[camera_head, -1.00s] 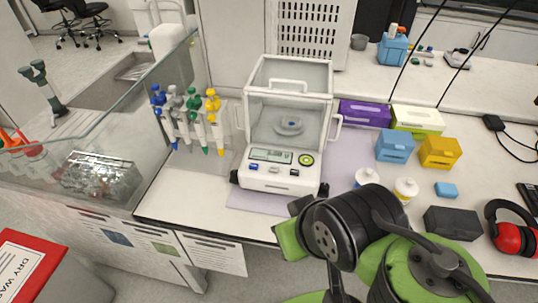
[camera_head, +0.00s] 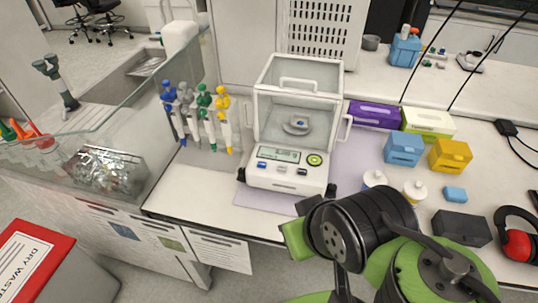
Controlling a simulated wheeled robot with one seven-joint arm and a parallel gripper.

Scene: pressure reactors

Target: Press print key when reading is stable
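An analytical balance (camera_head: 292,125) with a clear glass draft shield stands on the bench, upright, its shield looking closed. I cannot tell which key is print. My arm's dark and green links fill the lower right, in front of the bench. My gripper is not in view.
Colored pipettes (camera_head: 202,110) hang on a stand left of the balance. Small bottles (camera_head: 374,179), a blue box (camera_head: 403,149), a yellow box (camera_head: 450,155) and a black box (camera_head: 461,228) lie to the right. Glove boxes (camera_head: 375,114) stand behind.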

